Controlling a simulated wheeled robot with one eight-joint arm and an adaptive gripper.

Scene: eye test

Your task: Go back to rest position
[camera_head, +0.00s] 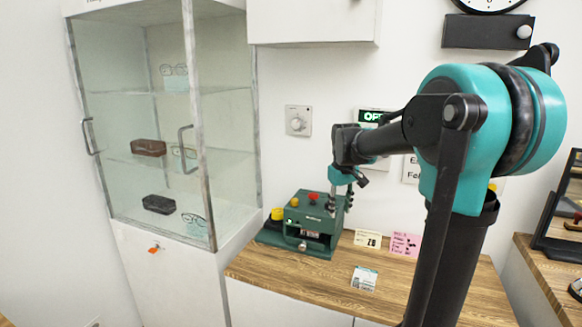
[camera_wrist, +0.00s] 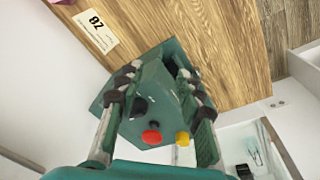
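My gripper (camera_head: 340,196) hangs from my teal and black arm at the right end of a green box-shaped device (camera_head: 300,228) on the wooden counter. In the wrist view my gripper (camera_wrist: 160,80) has its two fingers spread apart, with the device (camera_wrist: 155,105) seen between and beyond them. I see nothing held. The red knob (camera_wrist: 151,137) and yellow knob (camera_wrist: 183,138) also show in the wrist view. I cannot tell whether the fingers touch the device.
The wooden counter (camera_head: 330,285) carries a white card (camera_head: 364,278) and a pink card (camera_head: 405,244). A glass cabinet (camera_head: 228,165) with eyeglasses and cases stands at left. A white wall cupboard (camera_head: 310,22) hangs above. A dark-framed stand (camera_head: 555,225) is at far right.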

